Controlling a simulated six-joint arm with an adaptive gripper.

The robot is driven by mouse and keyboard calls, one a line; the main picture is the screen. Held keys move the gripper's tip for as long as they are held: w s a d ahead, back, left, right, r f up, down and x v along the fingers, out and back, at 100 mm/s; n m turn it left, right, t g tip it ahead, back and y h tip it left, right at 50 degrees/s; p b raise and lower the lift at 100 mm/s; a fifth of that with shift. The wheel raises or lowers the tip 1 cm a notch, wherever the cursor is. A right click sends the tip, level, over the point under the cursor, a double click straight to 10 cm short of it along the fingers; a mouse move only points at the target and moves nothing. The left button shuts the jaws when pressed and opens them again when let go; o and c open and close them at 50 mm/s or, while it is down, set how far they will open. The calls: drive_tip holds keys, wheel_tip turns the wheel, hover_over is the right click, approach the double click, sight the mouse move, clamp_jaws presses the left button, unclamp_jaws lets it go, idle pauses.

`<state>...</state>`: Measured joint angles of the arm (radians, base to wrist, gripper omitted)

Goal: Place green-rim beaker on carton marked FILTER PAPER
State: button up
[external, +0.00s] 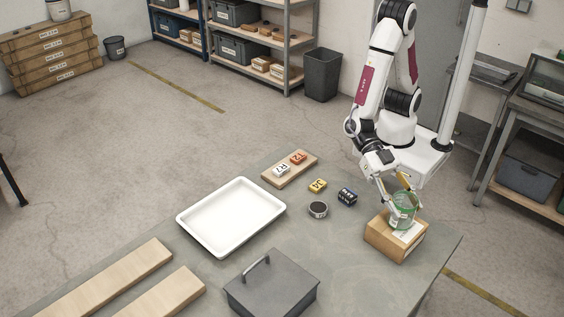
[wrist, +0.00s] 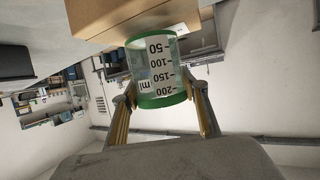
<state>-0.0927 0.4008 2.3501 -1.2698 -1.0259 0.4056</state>
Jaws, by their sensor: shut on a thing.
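The green-rim beaker (external: 403,211) is clear with volume marks and stands at the carton's top in the external view. In the wrist view the beaker (wrist: 158,72) appears upside down, its base end at the carton's face. The cardboard carton (external: 385,238) sits near the table's right corner; it also shows in the wrist view (wrist: 100,18). A white label lies on its top, but its text is too small to read. My gripper (external: 398,192) is shut on the beaker near its rim, with one finger on each side in the wrist view (wrist: 160,100).
A white tray (external: 191,217) and a grey lidded box with a handle (external: 272,285) stand left of the carton. Table space in front of the carton is clear.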

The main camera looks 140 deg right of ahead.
drive_tip(key=shift+f, duration=0.4)
drive_tip(key=shift+f, duration=0.15)
drive_tip(key=o, duration=1)
drive_tip(key=shift+r, duration=0.2)
drive_tip(key=shift+v, duration=6)
